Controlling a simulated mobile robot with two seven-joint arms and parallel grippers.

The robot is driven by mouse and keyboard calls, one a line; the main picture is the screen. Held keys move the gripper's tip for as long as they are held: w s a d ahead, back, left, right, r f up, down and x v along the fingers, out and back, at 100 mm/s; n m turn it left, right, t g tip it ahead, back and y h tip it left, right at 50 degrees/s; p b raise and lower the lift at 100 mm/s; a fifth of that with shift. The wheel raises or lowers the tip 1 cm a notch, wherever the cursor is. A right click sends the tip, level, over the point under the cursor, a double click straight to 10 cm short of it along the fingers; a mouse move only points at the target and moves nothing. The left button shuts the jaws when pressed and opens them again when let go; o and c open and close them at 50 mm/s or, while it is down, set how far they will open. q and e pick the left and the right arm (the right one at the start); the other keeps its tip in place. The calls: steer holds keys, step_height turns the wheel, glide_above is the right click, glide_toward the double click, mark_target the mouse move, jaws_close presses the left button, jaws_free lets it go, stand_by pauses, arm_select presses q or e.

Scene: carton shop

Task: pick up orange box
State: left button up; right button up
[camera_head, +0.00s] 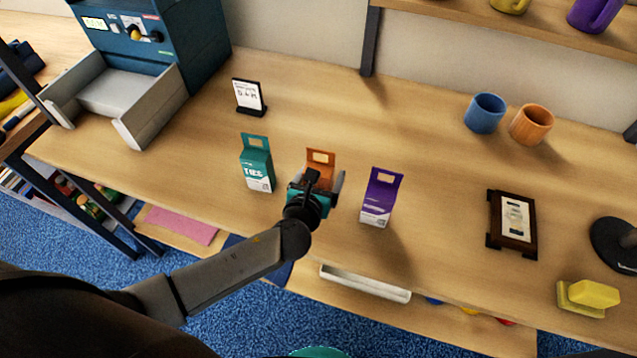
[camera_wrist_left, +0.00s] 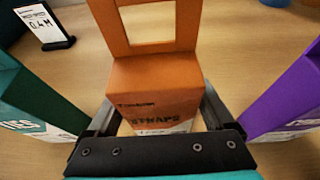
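The orange box (camera_head: 320,166) stands upright on the table between a teal box and a purple box. In the left wrist view the orange box (camera_wrist_left: 152,88) fills the middle, with its handle cut-out at the top. My left gripper (camera_head: 319,181) reaches in from the front, with one finger on each side of the orange box. In the left wrist view the gripper (camera_wrist_left: 158,115) looks open, with a narrow gap beside the box at the right finger. The lower part of the box is partly hidden by the gripper. My right gripper is not in view.
The teal box (camera_head: 257,164) stands close on the left and the purple box (camera_head: 380,198) close on the right. A small sign (camera_head: 248,96) stands behind.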

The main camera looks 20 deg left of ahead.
arm_select(q)
steer(key=c, duration=1.1)
steer(key=shift+r, duration=0.1)
steer(key=shift+c, duration=0.2)
